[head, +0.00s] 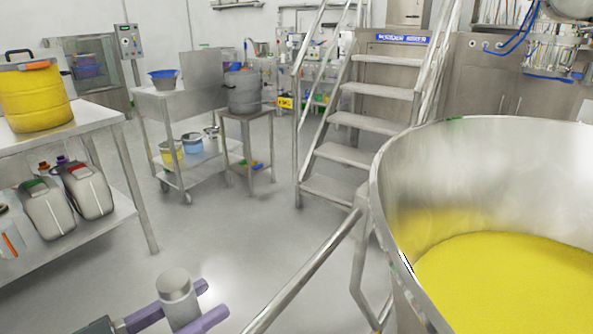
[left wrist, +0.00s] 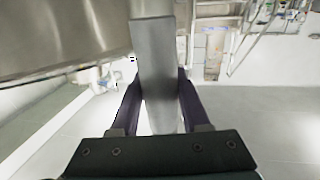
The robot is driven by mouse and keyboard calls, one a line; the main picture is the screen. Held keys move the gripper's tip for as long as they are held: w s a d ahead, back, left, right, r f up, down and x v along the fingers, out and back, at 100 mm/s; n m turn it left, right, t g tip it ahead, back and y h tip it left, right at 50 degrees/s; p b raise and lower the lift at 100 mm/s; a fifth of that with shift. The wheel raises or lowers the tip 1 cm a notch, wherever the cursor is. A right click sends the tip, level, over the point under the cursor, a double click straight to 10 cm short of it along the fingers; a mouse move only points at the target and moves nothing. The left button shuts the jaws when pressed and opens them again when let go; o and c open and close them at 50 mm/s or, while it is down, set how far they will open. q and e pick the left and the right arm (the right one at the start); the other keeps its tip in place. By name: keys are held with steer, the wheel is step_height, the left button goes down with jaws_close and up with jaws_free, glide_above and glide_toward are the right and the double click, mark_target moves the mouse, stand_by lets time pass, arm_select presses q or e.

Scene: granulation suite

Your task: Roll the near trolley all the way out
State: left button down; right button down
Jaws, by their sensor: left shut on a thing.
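The near trolley carries a large steel bowl (head: 385,205) with yellow powder (head: 510,275) in it, at the right of the head view. A slanting tubular rail (head: 305,270) runs from beside the bowl to the bottom edge. My left gripper (head: 212,299), with purple fingers, is at the bottom left of the rail. It is shut around a round-topped grey steel post (head: 175,284). The left wrist view shows the post as a grey bar (left wrist: 155,60) between the fingers (left wrist: 160,90). How the post joins the trolley is hidden. My right gripper is out of view.
A steel table (head: 75,122) at left holds a yellow drum (head: 35,95), with jerrycans (head: 88,190) on its lower shelf. A steel cart (head: 200,152) and steps (head: 375,122) stand behind. Grey floor (head: 215,235) lies clear between.

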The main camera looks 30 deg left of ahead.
arm_select(q)
steer(key=shift+w+d+r, duration=0.1)
steer(key=shift+d+r, duration=0.05)
steer(key=shift+d, duration=0.05)
steer(key=c, duration=0.8)
jaws_free()
steer(key=shift+c, duration=0.2)
steer(key=o, duration=0.3)
steer(key=shift+w+d, duration=0.15)
steer(key=shift+o, duration=0.7)
steer(key=v, duration=1)
steer(key=shift+b, duration=0.45)
